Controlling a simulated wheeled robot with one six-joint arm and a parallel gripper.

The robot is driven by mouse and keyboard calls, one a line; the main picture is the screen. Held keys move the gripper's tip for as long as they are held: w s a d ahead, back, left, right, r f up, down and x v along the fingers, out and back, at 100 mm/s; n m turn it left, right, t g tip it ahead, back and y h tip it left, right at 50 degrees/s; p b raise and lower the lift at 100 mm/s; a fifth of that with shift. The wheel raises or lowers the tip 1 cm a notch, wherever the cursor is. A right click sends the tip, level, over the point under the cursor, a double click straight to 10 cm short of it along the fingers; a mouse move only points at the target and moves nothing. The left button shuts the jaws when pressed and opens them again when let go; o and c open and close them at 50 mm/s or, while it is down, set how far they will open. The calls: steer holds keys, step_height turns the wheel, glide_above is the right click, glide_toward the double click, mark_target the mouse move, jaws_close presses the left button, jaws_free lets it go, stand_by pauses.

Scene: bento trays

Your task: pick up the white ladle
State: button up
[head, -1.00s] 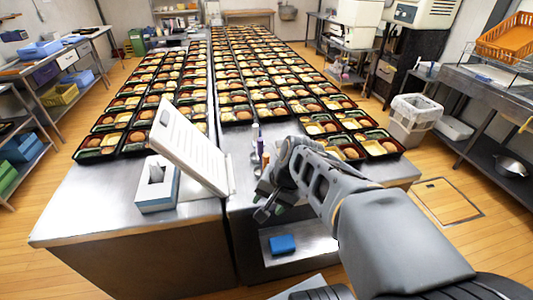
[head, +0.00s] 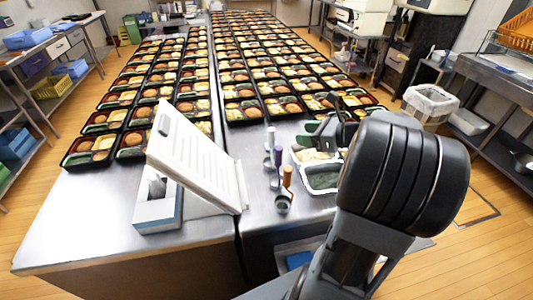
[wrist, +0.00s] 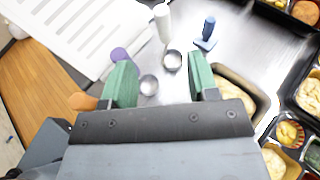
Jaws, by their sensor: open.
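The white ladle's upright white handle (head: 271,137) stands at the back of a short row of ladles on the steel counter. In the wrist view its white handle (wrist: 162,22) and round metal bowl (wrist: 172,60) show just beyond and between my fingers. My gripper (wrist: 162,82) is open with green fingertips and nothing held. In the head view my gripper (head: 318,132) is right of the ladles. A purple-handled ladle (head: 277,156) and an orange-handled ladle (head: 287,176) stand nearer the front.
A blue-handled utensil (wrist: 208,30) stands right of the white ladle. Food containers (head: 322,192) are right of the ladles, partly behind my arm. A tilted white board (head: 195,160) and a tissue box (head: 157,212) are to the left. Bento rows fill the counter behind.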

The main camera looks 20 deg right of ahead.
mark_target(271, 129)
steer(key=x, duration=1.3)
steer(key=shift+w+r+p, duration=0.2)
steer(key=shift+w+p, duration=0.1)
steer(key=shift+p, duration=0.05)
steer(key=shift+c, duration=0.3)
steer(key=shift+d, duration=0.1)
jaws_close()
